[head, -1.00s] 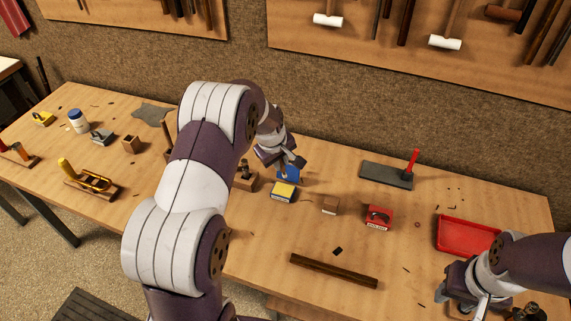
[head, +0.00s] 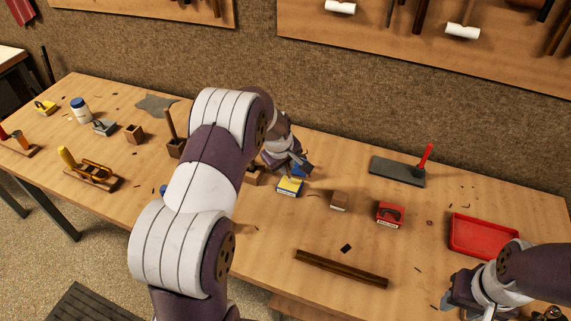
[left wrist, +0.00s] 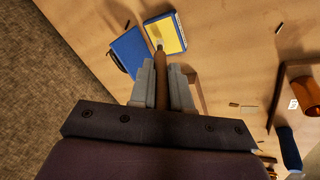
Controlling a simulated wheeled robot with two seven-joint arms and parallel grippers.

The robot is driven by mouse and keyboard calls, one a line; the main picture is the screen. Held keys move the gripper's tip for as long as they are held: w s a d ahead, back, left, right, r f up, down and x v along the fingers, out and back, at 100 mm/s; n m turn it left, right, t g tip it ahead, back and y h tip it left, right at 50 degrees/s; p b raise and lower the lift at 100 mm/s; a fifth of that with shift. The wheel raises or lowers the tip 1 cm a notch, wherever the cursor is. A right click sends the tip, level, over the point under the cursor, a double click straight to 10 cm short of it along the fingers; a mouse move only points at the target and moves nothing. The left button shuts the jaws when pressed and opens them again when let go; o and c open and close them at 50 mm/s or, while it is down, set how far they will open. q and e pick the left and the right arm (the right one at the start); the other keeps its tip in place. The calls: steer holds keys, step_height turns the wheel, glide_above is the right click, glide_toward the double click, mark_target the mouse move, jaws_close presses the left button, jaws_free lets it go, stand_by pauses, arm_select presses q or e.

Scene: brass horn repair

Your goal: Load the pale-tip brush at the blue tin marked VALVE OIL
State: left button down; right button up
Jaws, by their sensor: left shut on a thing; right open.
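My left gripper (left wrist: 161,88) is shut on a brush with a brown handle (left wrist: 160,72). The brush's small tip (left wrist: 158,46) shows over or against the near left edge of the yellow top of a blue-edged tin (left wrist: 170,34); I cannot tell whether it touches. In the head view this tin (head: 289,187) sits just below my left gripper (head: 297,172), and its label is too small to read. A flat blue piece (left wrist: 129,51), perhaps its lid, lies beside it. The brush is hidden in the head view. My right gripper (head: 447,299) is open at the lower right.
A red tin (head: 390,214) and a small brown block (head: 338,200) stand right of the blue tin. A dark wooden bar (head: 341,269) lies in front. A red tray (head: 480,236) is at the right, and a grey slab (head: 397,171) lies behind. A wooden holder (head: 176,149) stands left.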

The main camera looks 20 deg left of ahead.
arm_select(q)
steer(key=shift+f+b, duration=0.3)
steer(key=shift+f, duration=0.2)
stand_by(0.7)
stand_by(1.0)
step_height(320, 180, up, 7)
steer(key=p, duration=0.6)
stand_by(0.5)
